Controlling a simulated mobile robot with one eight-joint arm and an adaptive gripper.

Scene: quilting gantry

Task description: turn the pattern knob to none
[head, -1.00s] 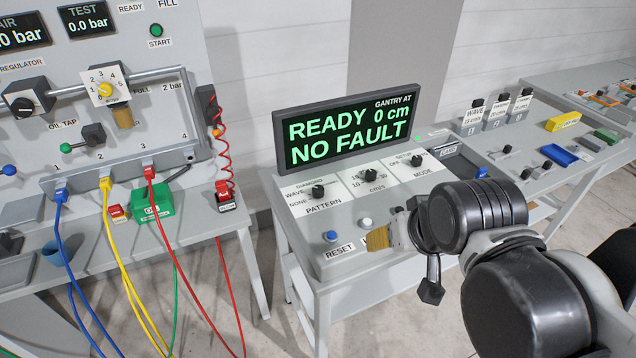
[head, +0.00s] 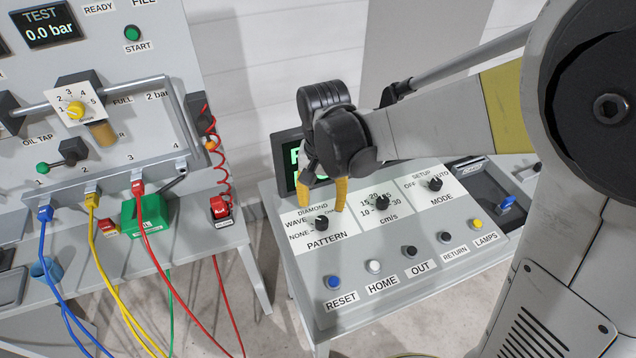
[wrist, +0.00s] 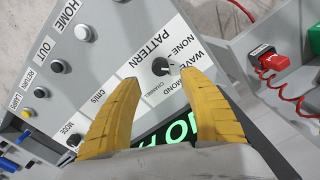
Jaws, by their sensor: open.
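The black pattern knob (head: 321,223) stands on the white PATTERN plate at the left of the sloped console, with labels NONE, WAVE and DIAMOND around it and a fourth partly covered. It also shows in the wrist view (wrist: 160,66), just beyond and between the fingertips. Which label its pointer faces is too small to tell surely. My gripper (head: 322,202) has yellow fingers spread apart, pointing down above the plate, with the knob just in front of and below them. In the wrist view my gripper (wrist: 159,80) is open and empty, apart from the knob.
The speed knob (head: 383,202) and mode knob (head: 435,184) stand right of the plate. Buttons, including blue RESET (head: 333,282) and white HOME (head: 374,266), line the front. The display (head: 288,160) rises behind, mostly hidden by my gripper. Hoses hang at the left bench.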

